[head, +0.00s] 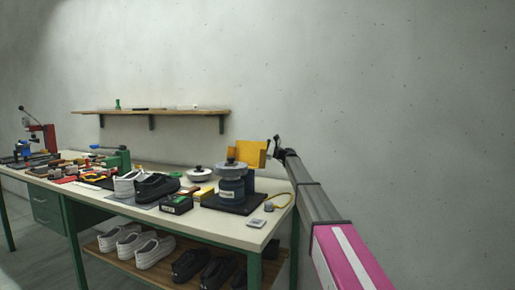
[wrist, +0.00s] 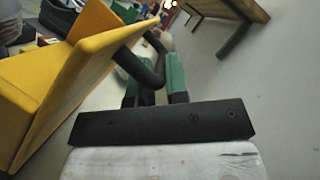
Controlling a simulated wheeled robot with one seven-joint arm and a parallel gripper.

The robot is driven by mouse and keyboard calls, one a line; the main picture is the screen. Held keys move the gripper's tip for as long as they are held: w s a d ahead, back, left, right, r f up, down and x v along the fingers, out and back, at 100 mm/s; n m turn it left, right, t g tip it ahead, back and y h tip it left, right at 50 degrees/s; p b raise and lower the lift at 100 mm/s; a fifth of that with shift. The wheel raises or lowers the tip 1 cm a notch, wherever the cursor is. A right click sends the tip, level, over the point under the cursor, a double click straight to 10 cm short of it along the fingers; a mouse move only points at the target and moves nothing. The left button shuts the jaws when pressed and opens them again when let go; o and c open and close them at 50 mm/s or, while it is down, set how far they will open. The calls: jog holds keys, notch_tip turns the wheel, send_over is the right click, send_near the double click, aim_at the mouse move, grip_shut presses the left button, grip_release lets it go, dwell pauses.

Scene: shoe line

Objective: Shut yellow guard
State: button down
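The yellow guard (head: 245,153) stands upright at the back of the blue-grey machine (head: 231,186) on the bench's right end. In the wrist view the guard (wrist: 88,55) fills the left side as tilted yellow panels. A black curved handle (wrist: 140,68) reaches from beside the guard to my gripper (wrist: 158,85). The green fingers stand a narrow gap apart, with the handle between them, and look shut on it. Exact contact is partly hidden. In the head view my gripper (head: 280,149) is small and dark at the guard's right side.
The bench (head: 230,228) holds shoes (head: 155,187), a black box (head: 176,204), a lidded bowl (head: 199,173) and several tools. More shoes stand on the lower shelf. A wall shelf (head: 165,111) hangs behind. The space right of the bench is clear apart from my arm.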

jog(key=shift+r, duration=0.15)
jog(key=shift+s+a+r+n, duration=0.1)
jog(key=shift+s+r+n, duration=0.1)
jog(key=shift+r+n, duration=0.25)
jog(key=s+r+n+g, duration=0.1)
jog(key=s+r+n, duration=0.1)
jog(key=s+a+r+n+h, duration=0.1)
jog(key=r+n, duration=0.1)
jog(key=shift+s+a+r+n+g, duration=0.1)
jog(key=shift+s+r+n+g, duration=0.15)
jog(key=shift+s+g, duration=0.15)
jog(key=s+a+r+n+h, duration=0.2)
jog(key=s+a+n, duration=0.1)
jog(key=s+n, duration=0.3)
jog(key=s+a+r+n+h, duration=0.1)
jog(key=s+a+n+h, duration=0.15)
jog(key=s, duration=0.55)
jog(key=shift+s+a+f+n+t+h, duration=0.35)
jog(key=shift+s+f+n, duration=0.45)
jog(key=shift+s, duration=0.5)
jog(key=shift+s+a+f+n+t+h, duration=0.2)
jog(key=shift+s+a+f+n+t, duration=0.3)
jog(key=shift+s+n, duration=0.65)
jog(key=shift+s+a+f+n+t+h, duration=0.35)
jog(key=shift+s+f+n, duration=0.4)
jog(key=shift+s, duration=0.75)
jog(key=shift+s+f, duration=0.1)
jog(key=shift+f, duration=0.1)
